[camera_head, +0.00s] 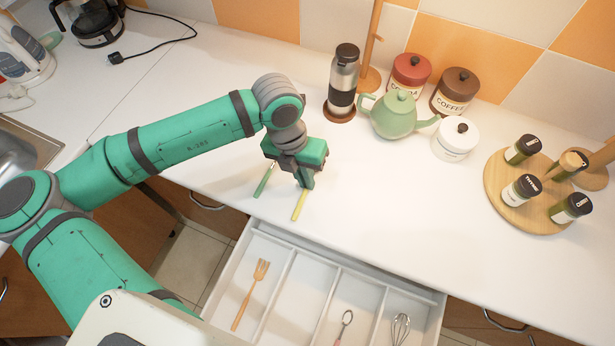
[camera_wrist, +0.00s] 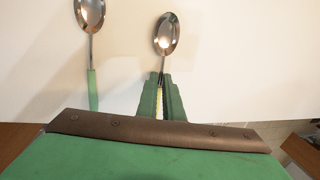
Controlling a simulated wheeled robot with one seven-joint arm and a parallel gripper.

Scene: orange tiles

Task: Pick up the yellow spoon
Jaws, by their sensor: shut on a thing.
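The yellow spoon has a shiny metal bowl (camera_wrist: 166,34) and a yellow handle (camera_head: 299,205). In the wrist view its handle lies between my two green fingers, which are shut on it. My gripper (camera_head: 305,182) is over the front part of the white counter, just behind the open drawer. The handle end sticks out toward the front edge in the head view, while the bowl is hidden there. I cannot tell whether the spoon is clear of the counter. A second spoon with a green handle (camera_head: 264,181) lies to the left; it also shows in the wrist view (camera_wrist: 91,50).
An open white drawer (camera_head: 282,303) below holds a wooden fork (camera_head: 251,292), a whisk (camera_head: 400,328) and another utensil. Behind my gripper stand a flask (camera_head: 343,82), a green teapot (camera_head: 397,115) and canisters. A round spice rack (camera_head: 511,202) is at the right.

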